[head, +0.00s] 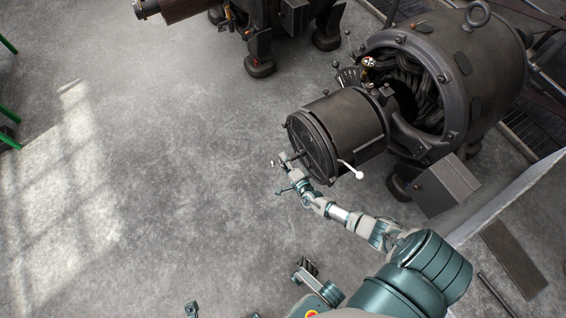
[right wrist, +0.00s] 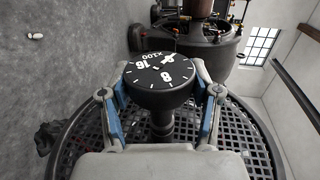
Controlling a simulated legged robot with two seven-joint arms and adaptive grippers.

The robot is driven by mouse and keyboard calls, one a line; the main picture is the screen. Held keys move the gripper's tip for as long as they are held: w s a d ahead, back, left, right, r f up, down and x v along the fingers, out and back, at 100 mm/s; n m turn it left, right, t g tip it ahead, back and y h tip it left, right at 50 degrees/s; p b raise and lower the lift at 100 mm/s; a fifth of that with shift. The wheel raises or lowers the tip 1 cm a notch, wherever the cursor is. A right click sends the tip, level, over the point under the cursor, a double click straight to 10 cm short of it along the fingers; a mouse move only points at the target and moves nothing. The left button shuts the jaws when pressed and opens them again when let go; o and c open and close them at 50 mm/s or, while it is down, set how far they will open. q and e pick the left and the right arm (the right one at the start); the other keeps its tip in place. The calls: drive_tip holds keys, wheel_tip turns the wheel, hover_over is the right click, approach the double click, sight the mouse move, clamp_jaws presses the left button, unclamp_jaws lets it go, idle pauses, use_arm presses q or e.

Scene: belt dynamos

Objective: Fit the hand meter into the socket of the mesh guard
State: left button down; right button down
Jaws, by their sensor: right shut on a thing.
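The hand meter is a round black dial (right wrist: 160,82) with white numerals and a dark stem (right wrist: 162,118), in the right wrist view. My right gripper (right wrist: 162,93) is shut on it, a finger on each side of the dial. The mesh guard (right wrist: 245,135) is the round dark grid behind and below the meter. In the head view the guard is the end face (head: 314,146) of a dark drum, and my right gripper (head: 286,161) is close in front of it. The socket is hidden, so I cannot tell whether the stem is in it.
The dark drum (head: 350,112) joins a large open machine housing (head: 490,70) at the right. A white-knobbed lever (head: 352,170) sticks out beside the drum. Another machine (head: 262,50) stands at the top.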

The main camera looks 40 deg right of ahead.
drive_tip(key=shift+d, duration=0.4)
drive_tip(key=shift+c, duration=0.8)
unclamp_jaws()
drive_tip(key=shift+s, duration=0.15)
drive_tip(key=shift+s+a, duration=0.1)
drive_tip(key=shift+s, duration=0.1)
drive_tip(key=v, duration=1.1)
drive_tip(key=shift+s, duration=0.2)
